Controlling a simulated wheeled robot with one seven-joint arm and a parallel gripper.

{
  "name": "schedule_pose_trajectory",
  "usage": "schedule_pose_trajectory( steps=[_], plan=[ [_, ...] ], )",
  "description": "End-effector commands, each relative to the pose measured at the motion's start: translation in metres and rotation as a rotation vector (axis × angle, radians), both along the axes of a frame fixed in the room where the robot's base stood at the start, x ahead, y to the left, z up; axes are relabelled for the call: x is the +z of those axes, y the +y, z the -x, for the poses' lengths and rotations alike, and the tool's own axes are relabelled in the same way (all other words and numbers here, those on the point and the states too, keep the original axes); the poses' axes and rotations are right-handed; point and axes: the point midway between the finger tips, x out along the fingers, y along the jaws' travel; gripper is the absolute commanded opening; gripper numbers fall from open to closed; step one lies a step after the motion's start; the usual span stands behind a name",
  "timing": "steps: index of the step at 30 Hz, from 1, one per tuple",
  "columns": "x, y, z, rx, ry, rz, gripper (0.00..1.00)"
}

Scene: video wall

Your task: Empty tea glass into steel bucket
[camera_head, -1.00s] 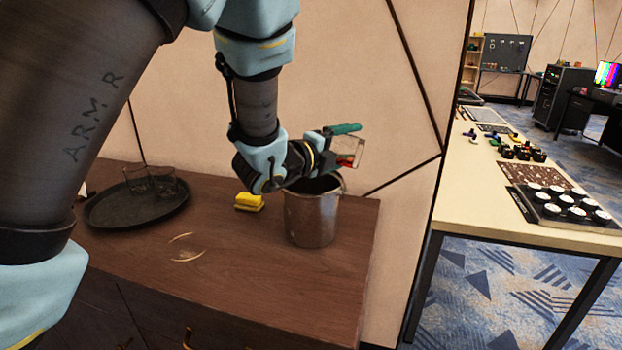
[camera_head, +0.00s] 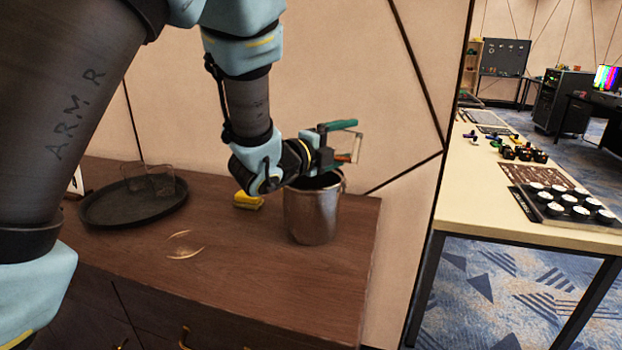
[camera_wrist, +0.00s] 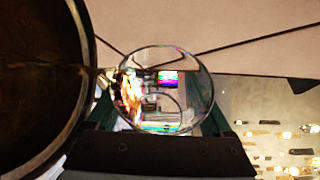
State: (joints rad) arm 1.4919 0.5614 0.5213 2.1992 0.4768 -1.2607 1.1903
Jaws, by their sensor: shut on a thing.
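The steel bucket (camera_head: 312,215) stands upright near the right end of the wooden cabinet. My gripper (camera_head: 338,142) is above the bucket's right rim, shut on the clear tea glass (camera_head: 347,149). In the wrist view the round glass (camera_wrist: 165,90) sits between the green fingers of my gripper (camera_wrist: 160,108). The bucket's dark rim and brownish inside (camera_wrist: 88,85) fill the left. No pouring stream is visible.
A dark round tray (camera_head: 135,212) with two clear glasses (camera_head: 160,180) stands at the cabinet's left. A yellow sponge (camera_head: 248,201) lies left of the bucket. The wall is close behind.

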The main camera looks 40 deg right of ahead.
Motion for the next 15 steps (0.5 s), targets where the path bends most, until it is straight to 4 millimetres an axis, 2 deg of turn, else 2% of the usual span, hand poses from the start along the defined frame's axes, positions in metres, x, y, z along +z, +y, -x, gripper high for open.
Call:
schedule_pose_trajectory(
  steps=[15],
  plan=[
    [-0.0019, 0.0016, -0.0030, 0.001, 0.076, 0.052, 0.04]
  ],
)
